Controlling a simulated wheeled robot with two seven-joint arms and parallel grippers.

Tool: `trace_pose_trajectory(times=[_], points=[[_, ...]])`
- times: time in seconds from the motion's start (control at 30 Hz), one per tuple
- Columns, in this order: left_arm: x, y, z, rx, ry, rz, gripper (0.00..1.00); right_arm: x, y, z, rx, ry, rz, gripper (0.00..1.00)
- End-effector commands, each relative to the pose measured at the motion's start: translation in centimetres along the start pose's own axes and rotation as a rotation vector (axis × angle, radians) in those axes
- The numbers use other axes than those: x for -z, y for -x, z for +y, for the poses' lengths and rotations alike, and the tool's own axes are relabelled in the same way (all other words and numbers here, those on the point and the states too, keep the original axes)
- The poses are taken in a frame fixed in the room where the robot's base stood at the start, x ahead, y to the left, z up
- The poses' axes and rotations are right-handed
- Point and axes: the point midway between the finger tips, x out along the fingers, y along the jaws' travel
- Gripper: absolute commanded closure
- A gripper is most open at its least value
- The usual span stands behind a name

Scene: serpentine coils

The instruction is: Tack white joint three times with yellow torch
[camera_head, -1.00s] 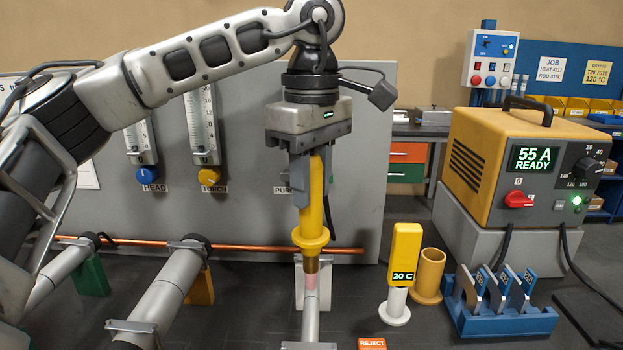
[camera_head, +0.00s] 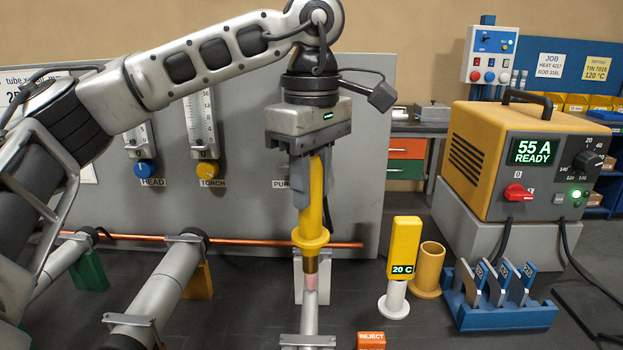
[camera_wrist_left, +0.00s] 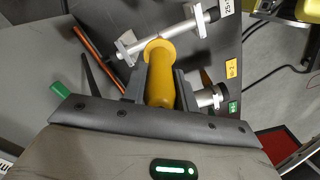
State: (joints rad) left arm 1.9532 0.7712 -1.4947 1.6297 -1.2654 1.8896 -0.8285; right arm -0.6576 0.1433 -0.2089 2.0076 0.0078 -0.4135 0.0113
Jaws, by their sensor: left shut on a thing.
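My left gripper (camera_head: 311,192) is shut on the yellow torch (camera_head: 311,236) and holds it upright, nozzle down. The torch's pinkish tip is at the far end of a grey tube (camera_head: 309,318), in front of a white support (camera_head: 298,280), at the white joint. I cannot tell whether the tip touches the metal. In the left wrist view the torch (camera_wrist_left: 160,85) lies between the fingers, and its round collar covers part of a grey tube (camera_wrist_left: 185,33). My right gripper is not in view.
Other tubes stand left on orange (camera_head: 198,282) and green (camera_head: 90,270) supports; a copper pipe (camera_head: 240,241) runs behind. A yellow 20 C gauge (camera_head: 404,247), a yellow cup (camera_head: 430,268) and a blue rack (camera_head: 503,312) stand right. The welder (camera_head: 525,160) reads 55 A READY.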

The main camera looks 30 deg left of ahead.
Motion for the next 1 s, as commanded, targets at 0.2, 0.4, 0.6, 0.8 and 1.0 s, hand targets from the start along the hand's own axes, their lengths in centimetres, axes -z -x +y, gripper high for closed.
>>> trace_pose_trajectory(times=[0.2, 0.4, 0.6, 0.8, 1.0], points=[[0.01, 0.05, 0.0, -0.001, 0.001, 0.0, 1.0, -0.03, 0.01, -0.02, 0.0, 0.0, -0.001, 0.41], [0.01, -0.02, 0.01, -0.001, 0.001, 0.0, 1.0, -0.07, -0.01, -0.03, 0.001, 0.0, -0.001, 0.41], [0.01, -0.19, 0.01, -0.001, 0.001, -0.001, 1.0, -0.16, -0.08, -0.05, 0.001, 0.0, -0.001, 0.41], [0.01, -0.35, 0.01, -0.001, 0.001, -0.001, 1.0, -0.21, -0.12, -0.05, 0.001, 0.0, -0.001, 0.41], [0.01, -0.51, 0.01, -0.001, 0.001, 0.0, 1.0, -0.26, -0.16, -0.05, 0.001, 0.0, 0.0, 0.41]])
